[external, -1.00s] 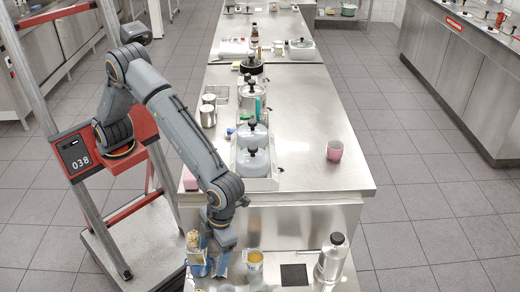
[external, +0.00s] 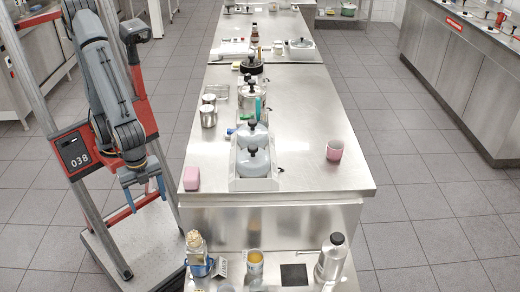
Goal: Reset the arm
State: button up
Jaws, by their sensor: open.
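My gripper (external: 143,190) hangs beside my red frame, left of the steel counter, with its blue fingers pointing down. The fingers are spread apart and nothing is between them. The arm is folded back over my own base, clear of the counter and the lower front table.
The steel counter (external: 300,130) holds a pink block (external: 191,178), a pink cup (external: 334,150), grey lidded pots in a tray (external: 254,184) and metal canisters (external: 208,115). The lower table bears a metal bottle (external: 332,258), a tin (external: 255,264) and a dark square (external: 294,274). Tiled floor is free at right.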

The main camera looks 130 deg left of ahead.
jog(key=s+a+r+n+t+p, duration=0.1)
jog(key=a+r+p, duration=0.2)
jog(key=r+p, duration=0.9)
jog(key=s+a+r+n+t+p, duration=0.1)
jog(key=s+a+r+p, duration=0.15)
jog(key=r+p, duration=0.9)
jog(key=b+x, duration=0.2)
jog(key=x, duration=0.4)
jog(key=shift+a+f+g+b, duration=0.3)
jog(key=shift+a+f+g, duration=0.05)
jog(key=shift+g, duration=0.05)
